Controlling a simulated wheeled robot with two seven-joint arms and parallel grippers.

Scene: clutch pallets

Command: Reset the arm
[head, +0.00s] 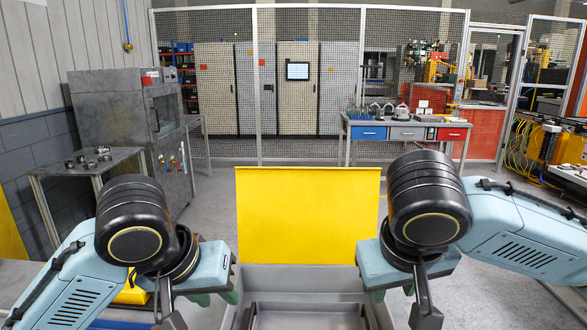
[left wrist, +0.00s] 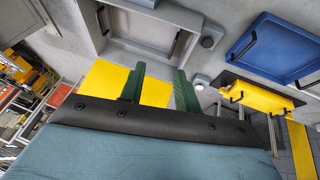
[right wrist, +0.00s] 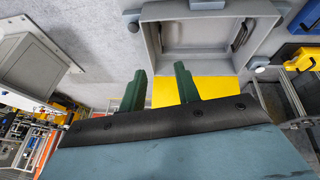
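My left gripper (head: 216,296) is at the lower left of the head view, beside the yellow panel's left edge. In the left wrist view its two green fingers (left wrist: 160,88) stand apart with nothing between them. My right gripper (head: 393,294) is at the lower right of the head view, roughly mirroring the left. In the right wrist view its green fingers (right wrist: 160,86) are also apart and empty. Both arms are bent, with their black wrist joints raised in front of the camera. No held object shows in any view.
A yellow panel (head: 308,215) stands upright in front, between the grippers. A grey tray (right wrist: 161,36) shows beyond the right fingers. A blue tray (left wrist: 280,48) and a yellow bin (left wrist: 262,96) are right of the left gripper. A workbench (head: 408,121) and metal-topped table (head: 70,168) stand farther off.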

